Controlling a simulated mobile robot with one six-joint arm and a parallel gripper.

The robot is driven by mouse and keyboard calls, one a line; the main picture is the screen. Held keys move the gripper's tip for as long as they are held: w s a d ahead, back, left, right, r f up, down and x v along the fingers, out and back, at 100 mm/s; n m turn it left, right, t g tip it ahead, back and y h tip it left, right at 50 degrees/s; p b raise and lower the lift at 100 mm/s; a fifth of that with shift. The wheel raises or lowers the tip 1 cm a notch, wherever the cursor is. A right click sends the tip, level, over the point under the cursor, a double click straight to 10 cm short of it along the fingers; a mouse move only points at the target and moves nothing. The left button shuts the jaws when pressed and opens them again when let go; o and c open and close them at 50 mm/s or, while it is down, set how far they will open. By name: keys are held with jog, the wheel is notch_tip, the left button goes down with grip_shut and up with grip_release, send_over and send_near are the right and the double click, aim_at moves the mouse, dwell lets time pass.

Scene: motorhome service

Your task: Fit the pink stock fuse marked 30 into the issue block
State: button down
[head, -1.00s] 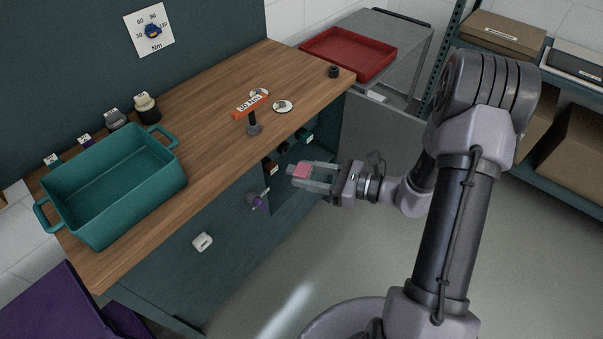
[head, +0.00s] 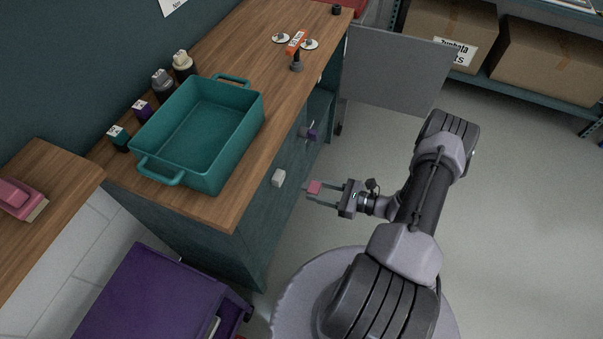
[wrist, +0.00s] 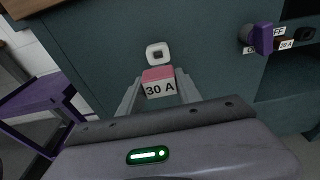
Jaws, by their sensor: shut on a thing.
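The pink fuse (head: 314,187) is held at the tips of my gripper (head: 312,193). The wrist view shows the fuse (wrist: 158,73) between the two fingers, its pale face marked "30 A" toward the camera. My gripper is shut on it, in the air before the cabinet front. A small white block (head: 278,178) is fixed to that front, left of the fuse and apart from it. In the wrist view the white block (wrist: 158,53), with a darker square centre, shows just above the fuse. No label on it is readable, so I cannot tell for certain that it is the issue block.
A purple switch handle (wrist: 263,38) sticks out of the cabinet at the right. The wooden worktop (head: 255,130) carries a teal bin (head: 257,112). A purple cart (head: 150,295) stands at lower left. The grey floor right of my arm is clear.

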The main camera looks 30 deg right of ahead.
jog(key=shift+f, duration=0.2)
jog(key=shift+s+d, duration=0.15)
jog(key=shift+s, duration=0.1)
jog(key=shift+r+x, duration=0.25)
jog(key=shift+x, duration=1.25)
jog(key=shift+r+x, duration=0.2)
jog(key=shift+x, duration=1.25)
jog(key=shift+b, duration=0.45)
jog(key=shift+r+x, duration=0.15)
jog(key=shift+x, duration=0.7)
jog(key=shift+r+x, duration=0.1)
jog(key=shift+x, duration=0.75)
jog(key=c, duration=0.7)
grip_release()
jog(key=shift+c, duration=0.2)
